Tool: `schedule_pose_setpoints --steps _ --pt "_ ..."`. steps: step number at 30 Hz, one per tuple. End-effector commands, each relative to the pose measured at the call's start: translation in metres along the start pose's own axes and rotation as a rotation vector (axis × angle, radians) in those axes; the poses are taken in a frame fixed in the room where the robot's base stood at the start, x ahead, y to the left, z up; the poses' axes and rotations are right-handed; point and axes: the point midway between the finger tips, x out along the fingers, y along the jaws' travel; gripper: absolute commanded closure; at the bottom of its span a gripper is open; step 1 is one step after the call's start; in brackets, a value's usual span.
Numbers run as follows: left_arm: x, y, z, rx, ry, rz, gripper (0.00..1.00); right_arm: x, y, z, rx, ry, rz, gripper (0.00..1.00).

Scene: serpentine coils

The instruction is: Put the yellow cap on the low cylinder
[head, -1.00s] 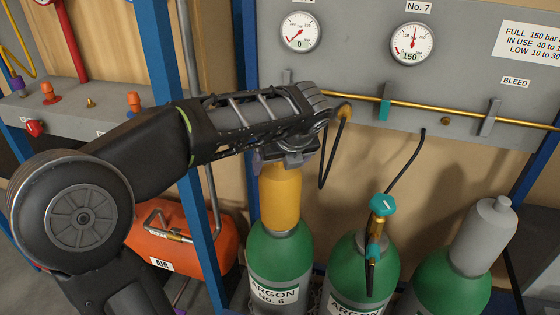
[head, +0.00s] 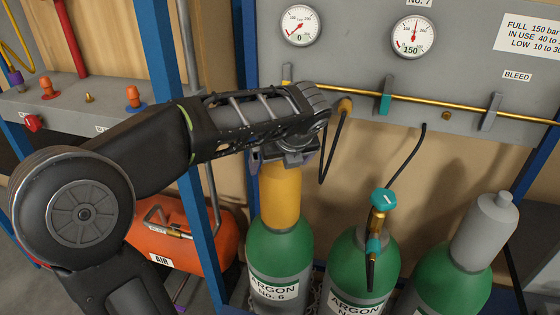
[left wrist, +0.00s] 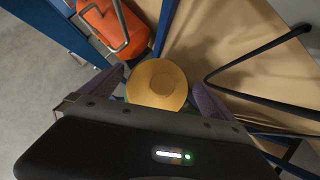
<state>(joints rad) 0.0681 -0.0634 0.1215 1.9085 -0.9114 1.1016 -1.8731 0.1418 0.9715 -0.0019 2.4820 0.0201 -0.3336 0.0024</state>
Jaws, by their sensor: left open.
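The yellow cap (head: 280,195) sits upright on the green cylinder labelled ARGON No. 6 (head: 280,250), and covers its top. My left gripper (head: 287,158) is at the upper end of the cap, with its arm coming in from the left. In the left wrist view the round top of the cap (left wrist: 157,84) lies between the two spread fingers. The gripper is open; small gaps seem to show beside the cap, but I cannot tell whether a finger touches it. The gauge above No. 6 (head: 299,25) reads 0. My right gripper is not in view.
A second green argon cylinder (head: 362,268) with a teal-handled valve stands to the right. Beyond it is a green cylinder with a grey cap (head: 484,232). A brass pipe (head: 440,109) and hanging black hose run behind. A blue post (head: 185,150) and orange air tank (head: 200,235) are at left.

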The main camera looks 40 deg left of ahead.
Motion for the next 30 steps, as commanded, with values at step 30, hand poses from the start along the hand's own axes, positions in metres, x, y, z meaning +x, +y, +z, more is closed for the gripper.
schedule_pose_setpoints --steps 30 --pt "-0.079 0.000 0.000 0.000 0.000 0.000 0.00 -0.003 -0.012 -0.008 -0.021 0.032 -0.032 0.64"
